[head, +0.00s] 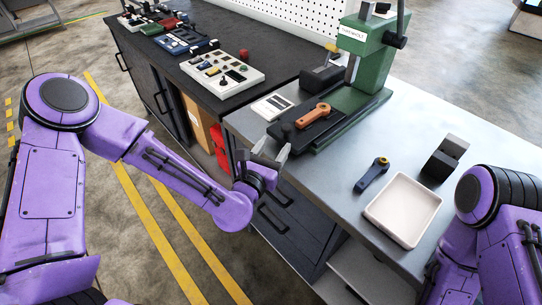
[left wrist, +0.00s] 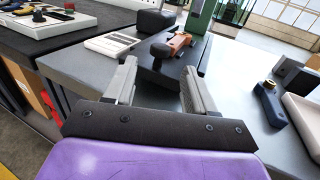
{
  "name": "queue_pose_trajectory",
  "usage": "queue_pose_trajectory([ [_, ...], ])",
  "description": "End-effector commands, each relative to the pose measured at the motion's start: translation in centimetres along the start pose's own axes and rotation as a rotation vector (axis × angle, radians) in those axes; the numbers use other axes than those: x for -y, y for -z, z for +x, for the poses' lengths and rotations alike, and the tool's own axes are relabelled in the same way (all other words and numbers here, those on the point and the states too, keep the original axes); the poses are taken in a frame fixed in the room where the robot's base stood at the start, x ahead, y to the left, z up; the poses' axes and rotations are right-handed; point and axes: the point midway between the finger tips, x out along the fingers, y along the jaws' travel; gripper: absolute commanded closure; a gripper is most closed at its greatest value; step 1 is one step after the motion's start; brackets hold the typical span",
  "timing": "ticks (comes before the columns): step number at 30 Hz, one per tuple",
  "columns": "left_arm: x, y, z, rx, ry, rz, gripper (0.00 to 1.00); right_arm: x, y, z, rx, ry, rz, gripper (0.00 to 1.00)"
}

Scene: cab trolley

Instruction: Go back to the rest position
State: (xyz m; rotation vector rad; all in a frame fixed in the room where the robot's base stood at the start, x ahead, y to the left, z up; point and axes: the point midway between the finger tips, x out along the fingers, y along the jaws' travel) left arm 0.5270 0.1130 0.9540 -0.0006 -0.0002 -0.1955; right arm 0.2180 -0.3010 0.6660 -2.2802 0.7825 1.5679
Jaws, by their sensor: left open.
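My left gripper (head: 271,154) is open and empty at the left front edge of the grey workbench. Its two grey fingers stand apart in the left wrist view (left wrist: 160,88), with nothing between them close by. Beyond them an orange-brown handled part (head: 313,115) lies on the dark base of the green press (head: 366,60). It also shows in the left wrist view (left wrist: 174,45). My right arm comes in at the lower right of the head view, but its gripper is out of the picture.
A white tray (head: 382,222), a dark blue tool (head: 372,174) and a black block (head: 445,157) are on the grey bench (head: 330,190). A white card (head: 272,106) lies near the press. A dark bench (head: 240,40) holds a white panel (head: 222,73) with coloured parts. Floor is clear at left.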

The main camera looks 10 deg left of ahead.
Motion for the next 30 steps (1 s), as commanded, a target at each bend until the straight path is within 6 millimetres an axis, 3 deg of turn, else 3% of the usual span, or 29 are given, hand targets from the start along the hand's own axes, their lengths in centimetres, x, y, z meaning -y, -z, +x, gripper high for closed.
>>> queue_pose_trajectory([
  [6,0.0,0.0,-2.2,0.000,0.000,0.000,0.45,0.1,-0.3,0.7,0.000,0.000,0.000,0.37],
  [21,0.0,0.0,-2.2,0.000,0.001,0.036,0.45,0.1,-0.2,0.6,0.000,0.000,0.000,0.37],
  [23,0.2,0.1,-2.2,-0.005,0.010,0.131,0.45,0.1,-0.2,0.6,0.000,0.000,0.000,0.37],
  [26,0.2,1.8,-2.5,-0.079,0.038,0.446,0.45,0.1,-0.3,0.6,0.000,0.000,0.000,0.37],
  [29,-0.2,7.4,-4.6,-0.257,0.149,0.903,0.45,0.1,-0.3,0.7,0.000,0.000,0.000,0.37],
  [30,-0.6,10.5,-6.3,-0.344,0.233,1.096,0.45,0.1,-0.3,0.7,0.000,0.000,0.000,0.37],
])
